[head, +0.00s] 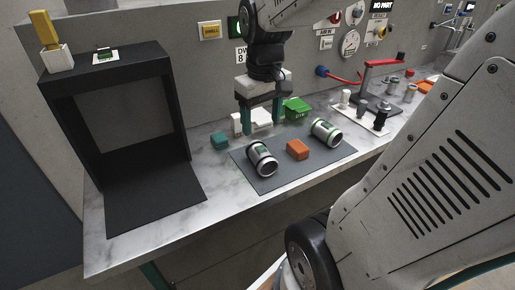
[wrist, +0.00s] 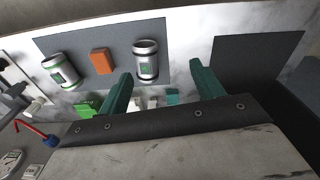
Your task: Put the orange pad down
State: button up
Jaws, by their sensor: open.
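The orange pad (head: 297,149) lies on the dark grey mat (head: 277,180), between two silver cylinders with green labels, a left one (head: 262,160) and a right one (head: 326,132). The pad also shows in the wrist view (wrist: 101,61), flat on the mat and clear of the jaws. My gripper (head: 264,128) is over the counter behind the mat, its teal fingers spread wide. In the wrist view the gripper (wrist: 166,75) has nothing between its fingertips.
A teal block (head: 220,140) lies left of the mat. A green box (head: 296,108) and white items stand behind it. A black open-fronted booth (head: 107,75) is at left, and a red-handled fixture (head: 380,75) at back right. Bare marble lies along the front edge.

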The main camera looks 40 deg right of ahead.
jog(key=s+a+r+n, duration=0.1)
jog(key=s+a, duration=0.9)
jog(key=a, duration=0.1)
jog(key=shift+r+t, duration=0.3)
dwell(0.6)
